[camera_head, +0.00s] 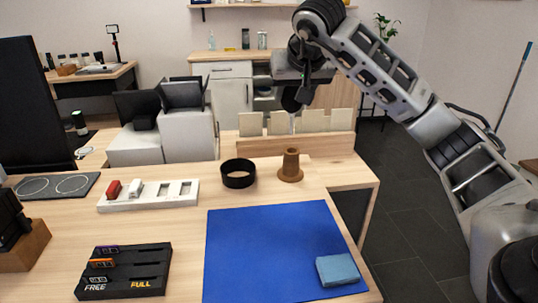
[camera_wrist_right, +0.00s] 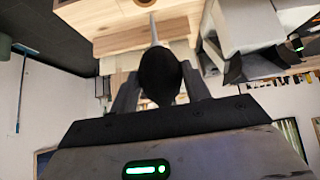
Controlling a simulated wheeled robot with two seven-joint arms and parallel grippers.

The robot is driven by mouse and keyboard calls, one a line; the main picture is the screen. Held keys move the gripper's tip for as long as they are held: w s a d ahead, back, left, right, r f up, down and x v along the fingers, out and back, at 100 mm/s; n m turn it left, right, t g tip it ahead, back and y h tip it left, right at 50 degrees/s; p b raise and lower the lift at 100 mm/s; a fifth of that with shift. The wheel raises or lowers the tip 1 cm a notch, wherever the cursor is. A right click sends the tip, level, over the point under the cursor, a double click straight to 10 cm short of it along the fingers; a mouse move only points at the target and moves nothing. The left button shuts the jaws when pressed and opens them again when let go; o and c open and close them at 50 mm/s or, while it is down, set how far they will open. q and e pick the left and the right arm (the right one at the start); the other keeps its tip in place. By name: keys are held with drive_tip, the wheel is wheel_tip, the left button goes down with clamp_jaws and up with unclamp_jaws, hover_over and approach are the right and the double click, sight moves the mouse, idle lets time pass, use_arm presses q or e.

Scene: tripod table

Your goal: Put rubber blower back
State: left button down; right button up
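The rubber blower (camera_wrist_right: 160,75) is a black bulb with a thin pale nozzle. In the right wrist view it sits between the two fingers of my right gripper (camera_wrist_right: 158,88), which is shut on it. In the head view the gripper (camera_head: 298,98) is raised at the upper middle, above and beyond the table's far edge, and the dark blower (camera_head: 290,99) shows only partly under it. A black ring holder (camera_head: 238,180) and a brown flared stand (camera_head: 290,174) stand empty near the table's back edge, below the gripper in the picture. My left gripper is out of view.
A blue mat (camera_head: 260,250) with a blue cloth block (camera_head: 338,269) covers the front right. A white slotted tray (camera_head: 150,203), a black card holder (camera_head: 125,275) and a dark pad (camera_head: 56,187) lie to the left. Cream cards (camera_head: 280,123) stand in a wooden rack behind.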

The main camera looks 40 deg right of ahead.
sight(298, 106)
drive_tip(key=f, duration=0.2)
drive_tip(key=d+f+b, duration=0.1)
drive_tip(key=f, duration=0.1)
drive_tip(key=shift+w+f, duration=0.1)
drive_tip(key=shift+f, duration=0.15)
drive_tip(key=shift+f+b, duration=0.75)
drive_tip(key=shift+f, duration=1.7)
drive_tip(key=shift+f, duration=0.3)
drive_tip(key=o, duration=0.6)
drive_tip(key=shift+c, duration=0.2)
